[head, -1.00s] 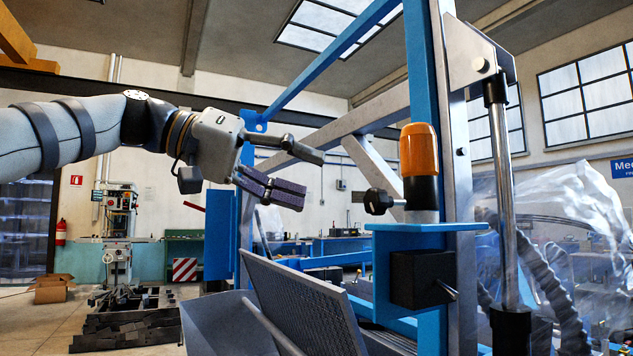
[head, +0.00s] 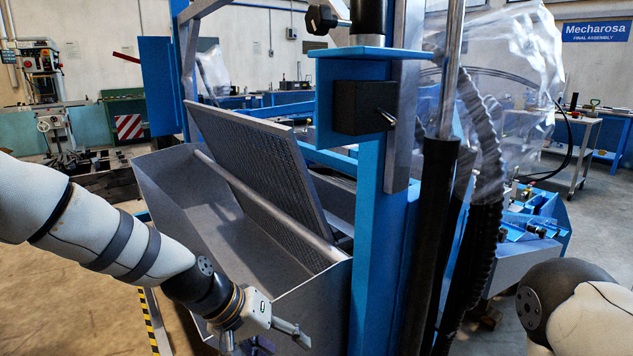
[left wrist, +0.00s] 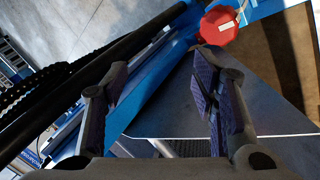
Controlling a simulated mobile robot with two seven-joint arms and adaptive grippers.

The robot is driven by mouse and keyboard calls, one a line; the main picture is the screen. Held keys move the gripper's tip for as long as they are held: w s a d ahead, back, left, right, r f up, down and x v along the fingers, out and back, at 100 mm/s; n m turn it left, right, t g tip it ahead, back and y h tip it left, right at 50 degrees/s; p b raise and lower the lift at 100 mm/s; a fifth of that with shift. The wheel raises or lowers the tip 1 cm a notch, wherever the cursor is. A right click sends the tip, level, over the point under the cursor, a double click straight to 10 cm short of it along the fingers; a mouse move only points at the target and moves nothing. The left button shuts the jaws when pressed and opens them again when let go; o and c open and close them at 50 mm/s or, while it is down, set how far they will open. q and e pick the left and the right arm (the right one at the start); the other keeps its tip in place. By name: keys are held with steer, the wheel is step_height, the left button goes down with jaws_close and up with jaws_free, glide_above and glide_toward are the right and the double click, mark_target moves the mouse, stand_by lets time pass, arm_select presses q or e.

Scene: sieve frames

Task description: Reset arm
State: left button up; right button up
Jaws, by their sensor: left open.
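My left gripper (head: 280,340) is low in the head view, beside the front wall of a grey metal bin. In the left wrist view the same gripper (left wrist: 160,92) has its two padded fingers wide apart with nothing between them. A perforated sieve frame (head: 245,160) leans tilted over the grey bin (head: 195,215), apart from the gripper. Part of my right arm (head: 565,300) shows at the lower right; its gripper is out of view.
A blue post (head: 372,220) with a black box (head: 362,107) stands right of the bin. Black hoses (head: 485,150) and clear plastic sheeting hang beyond it. A red knob (left wrist: 219,25) lies ahead in the left wrist view. Bare floor (head: 80,270) is at left.

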arm_select(q)
steer(key=s+a+f+g+y, duration=0.15)
steer(key=s+a+f, duration=0.25)
steer(key=s+f, duration=0.5)
steer(key=s+a+f+g+y, duration=0.1)
steer(key=s+a+f+y, duration=0.15)
steer(key=s+f, duration=0.7)
steer(key=s+a+g+y, duration=0.1)
steer(key=s+a, duration=0.4)
steer(key=s, duration=0.5)
steer(key=s+a+g+y, duration=0.1)
steer(key=s+a, duration=0.3)
steer(key=s, duration=0.6)
steer(key=shift+s+a+r, duration=0.25)
steer(key=shift+a+r, duration=0.15)
